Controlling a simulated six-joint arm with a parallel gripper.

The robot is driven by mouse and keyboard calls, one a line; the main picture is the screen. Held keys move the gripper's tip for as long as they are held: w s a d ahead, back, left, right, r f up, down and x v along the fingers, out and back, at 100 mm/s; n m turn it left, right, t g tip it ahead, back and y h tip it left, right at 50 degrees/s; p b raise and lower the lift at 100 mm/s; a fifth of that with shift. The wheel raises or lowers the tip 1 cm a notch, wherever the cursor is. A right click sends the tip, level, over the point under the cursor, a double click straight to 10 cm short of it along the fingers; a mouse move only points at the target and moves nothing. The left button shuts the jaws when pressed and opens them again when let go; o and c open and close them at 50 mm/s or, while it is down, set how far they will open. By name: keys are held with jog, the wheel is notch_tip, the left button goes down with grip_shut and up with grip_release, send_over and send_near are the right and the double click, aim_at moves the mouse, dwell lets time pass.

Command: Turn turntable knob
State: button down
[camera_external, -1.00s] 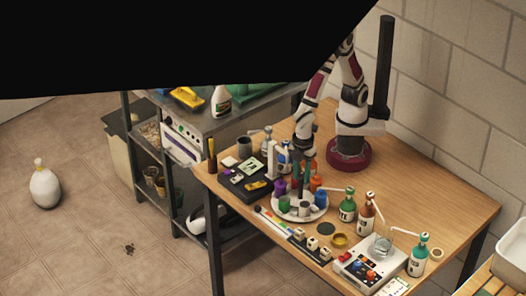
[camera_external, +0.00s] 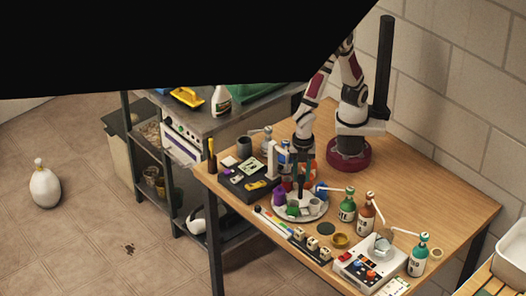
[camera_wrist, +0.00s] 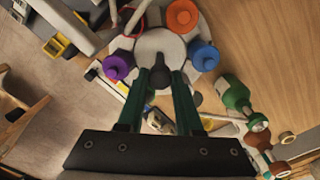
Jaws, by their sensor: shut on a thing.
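The turntable (camera_external: 316,214) is a round white plate on the table, carrying coloured pots around its rim. In the wrist view its pale top (camera_wrist: 172,46) shows with a dark knob (camera_wrist: 159,76) near its middle. My gripper (camera_wrist: 161,82) is shut on the knob, one green finger on either side. In the external view my gripper (camera_external: 301,182) reaches down over the turntable and hides part of it. A purple pot (camera_wrist: 117,66) is left of the knob, a blue pot (camera_wrist: 204,56) right of it and an orange pot (camera_wrist: 182,16) beyond.
A green bottle (camera_external: 347,207) and a brown bottle (camera_external: 367,212) stand close right of the turntable. A black tray (camera_external: 240,184) lies left of it. A white control box (camera_external: 352,266) is at the front. The table's right side (camera_external: 440,195) is clear.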

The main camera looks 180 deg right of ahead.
dwell(0.3)
jog(key=c, duration=0.6)
grip_release()
notch_tip(320, 180, up, 16)
jog(key=shift+f, duration=0.1)
